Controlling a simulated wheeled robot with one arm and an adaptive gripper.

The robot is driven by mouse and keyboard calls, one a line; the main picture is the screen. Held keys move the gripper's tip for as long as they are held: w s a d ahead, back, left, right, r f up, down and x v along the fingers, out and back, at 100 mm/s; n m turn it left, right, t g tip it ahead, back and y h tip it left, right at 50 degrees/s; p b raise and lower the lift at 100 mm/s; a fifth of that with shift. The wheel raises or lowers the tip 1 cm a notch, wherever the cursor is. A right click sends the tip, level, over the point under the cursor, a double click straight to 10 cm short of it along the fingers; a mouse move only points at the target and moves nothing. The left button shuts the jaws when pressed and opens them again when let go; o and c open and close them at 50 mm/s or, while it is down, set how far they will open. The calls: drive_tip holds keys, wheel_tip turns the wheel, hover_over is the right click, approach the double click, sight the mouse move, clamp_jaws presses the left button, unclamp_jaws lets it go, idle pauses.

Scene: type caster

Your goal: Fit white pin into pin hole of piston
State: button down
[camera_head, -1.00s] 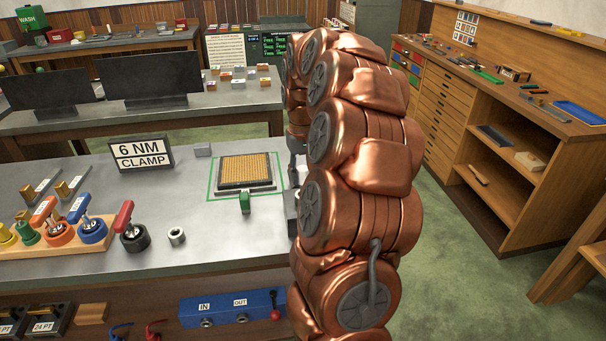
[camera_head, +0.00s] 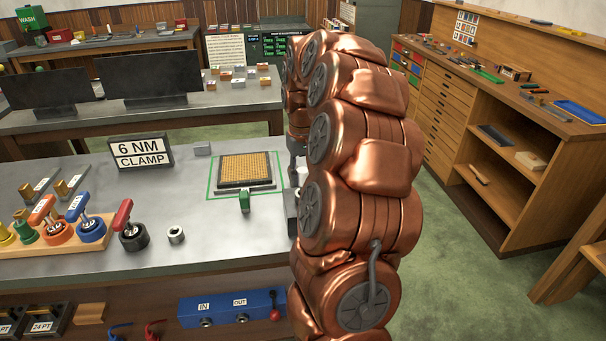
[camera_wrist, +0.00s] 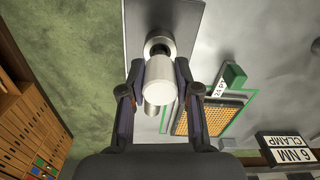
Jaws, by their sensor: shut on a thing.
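In the wrist view, my gripper (camera_wrist: 160,82) is shut on the white pin (camera_wrist: 161,78), a short pale cylinder held between its two fingers. Beyond the pin is a round silver metal part with a dark hole, which looks like the piston (camera_wrist: 160,44). The pin lines up closely with it in this view. I cannot tell whether the pin's far end is touching the piston or inside the hole.
A tan gridded pad (camera_head: 245,170) inside a green outline lies left of my arm on the grey bench (camera_head: 195,205), with a small green block (camera_head: 245,202) before it. The 6 NM clamp sign (camera_head: 140,154), a metal ring (camera_head: 176,235) and coloured-handled tools (camera_head: 75,228) stand farther left.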

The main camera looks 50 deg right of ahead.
sight(303, 170)
drive_tip(key=shift+f+b, duration=0.85)
drive_tip(key=shift+f, duration=0.6)
drive_tip(key=c, duration=0.7)
unclamp_jaws()
drive_tip(key=shift+c, duration=0.2)
wheel_tip(303, 170, up, 11)
drive_tip(key=shift+r, duration=0.55)
